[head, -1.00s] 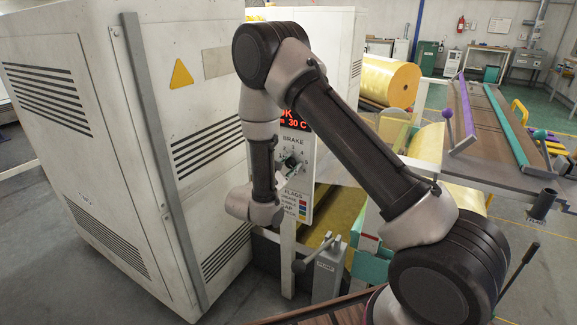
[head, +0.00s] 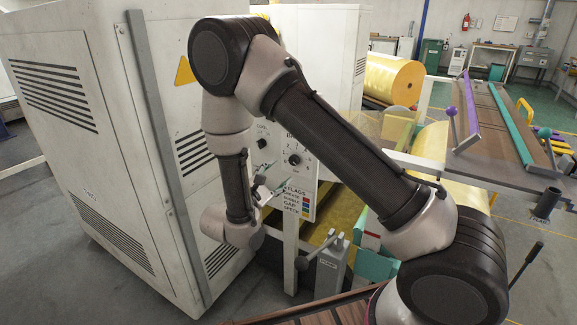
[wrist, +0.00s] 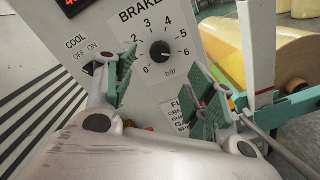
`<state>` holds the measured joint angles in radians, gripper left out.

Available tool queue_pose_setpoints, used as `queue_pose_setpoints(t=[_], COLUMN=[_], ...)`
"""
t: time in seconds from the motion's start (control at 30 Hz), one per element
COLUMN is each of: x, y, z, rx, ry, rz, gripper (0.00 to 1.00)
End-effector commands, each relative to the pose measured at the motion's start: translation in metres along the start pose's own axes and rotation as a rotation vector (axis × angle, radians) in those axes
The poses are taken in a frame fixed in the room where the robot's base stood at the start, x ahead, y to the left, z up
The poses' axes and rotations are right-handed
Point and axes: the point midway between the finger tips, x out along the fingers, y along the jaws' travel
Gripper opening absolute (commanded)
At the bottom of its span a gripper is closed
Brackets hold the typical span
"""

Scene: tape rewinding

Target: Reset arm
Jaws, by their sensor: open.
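My gripper (wrist: 160,95) is open and empty in the wrist view, its two green-padded fingers spread before the control panel (wrist: 160,22). The black brake knob (wrist: 159,51) lies beyond the gap between the fingers, apart from them. In the head view my arm bends down in front of the white cabinet, and my gripper (head: 268,184) shows small beside the panel (head: 322,150). The brake knob (head: 295,160) shows just above it. The right finger covers part of the flags label in the wrist view.
A large white cabinet (head: 75,170) stands close on the left of my arm. A lever on a grey post (head: 332,265) stands below the panel. A table with purple and teal bars (head: 500,120) is at the right. A yellow roll (head: 395,80) lies behind.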

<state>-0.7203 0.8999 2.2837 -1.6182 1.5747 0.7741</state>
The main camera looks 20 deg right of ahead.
Motion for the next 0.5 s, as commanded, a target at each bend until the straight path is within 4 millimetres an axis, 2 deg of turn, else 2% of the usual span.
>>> queue_pose_setpoints(t=[0.1, 0.2, 0.5], x=[-0.014, -0.02, -0.02], y=[0.0, 0.0, 0.0], z=[-0.001, -0.001, -0.001], rx=[0.001, 0.002, 0.001], ry=[0.001, 0.001, 0.0], rz=[-0.001, -0.002, -0.004], gripper=[0.55, 0.55, 0.55])
